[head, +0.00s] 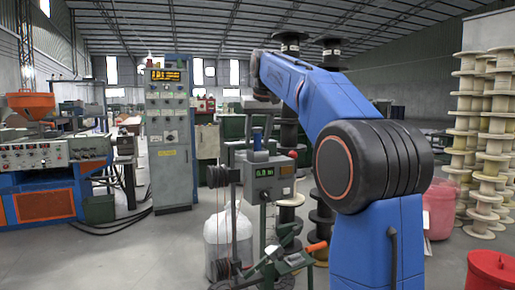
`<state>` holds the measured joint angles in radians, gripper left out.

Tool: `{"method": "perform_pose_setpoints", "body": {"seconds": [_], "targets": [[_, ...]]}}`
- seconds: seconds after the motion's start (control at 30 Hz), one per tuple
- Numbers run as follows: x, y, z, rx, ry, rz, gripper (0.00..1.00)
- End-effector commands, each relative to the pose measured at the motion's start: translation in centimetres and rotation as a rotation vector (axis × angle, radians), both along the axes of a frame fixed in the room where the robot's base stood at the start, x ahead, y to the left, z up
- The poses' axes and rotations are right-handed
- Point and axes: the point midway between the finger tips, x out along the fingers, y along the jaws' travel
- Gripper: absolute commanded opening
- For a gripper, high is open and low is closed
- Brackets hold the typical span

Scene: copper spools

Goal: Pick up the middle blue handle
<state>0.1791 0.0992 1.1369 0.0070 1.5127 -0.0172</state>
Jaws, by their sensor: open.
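A small blue handle (257,139) stands upright on top of a grey box with a green display (266,178), near the picture's middle. My blue arm reaches up and over from the right, and its end points down above this box. My gripper (259,126) is small and partly lost against the background. It is open, just above the blue handle, with its fingers seemingly to either side of it. I cannot tell whether they touch it. I see no other blue handle; my arm hides part of the scene to the right.
Below the box are a green metal frame with an orange-tipped lever (317,246) and a white bag (229,240). Dark stacked spools (322,222) stand close by. A control cabinet (168,135) stands left, pale spools (488,150) and red bins (492,272) right. Floor at front left is clear.

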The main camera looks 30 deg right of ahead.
Motion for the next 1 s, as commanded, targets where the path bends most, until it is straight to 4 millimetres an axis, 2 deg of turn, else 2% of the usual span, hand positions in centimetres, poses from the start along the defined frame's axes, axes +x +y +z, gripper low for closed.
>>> {"method": "perform_pose_setpoints", "body": {"seconds": [0.13, 0.3, 0.33, 0.67, 0.87, 1.0], "targets": [[0.0, 0.0, 0.0, 0.0, 0.0, 0.0, 0.44], [0.0, 0.0, 0.0, 0.0, 0.0, 0.0, 0.04], [0.0, 0.0, 0.0, 0.0, 0.0, 0.0, 0.0], [0.0, 0.0, 0.4, 0.0, -0.001, 0.0, 0.0], [0.1, 0.0, 2.6, 0.0, -0.003, 0.0, 0.0], [0.1, 0.0, 5.0, -0.001, -0.005, 0.0, 0.0]]}}
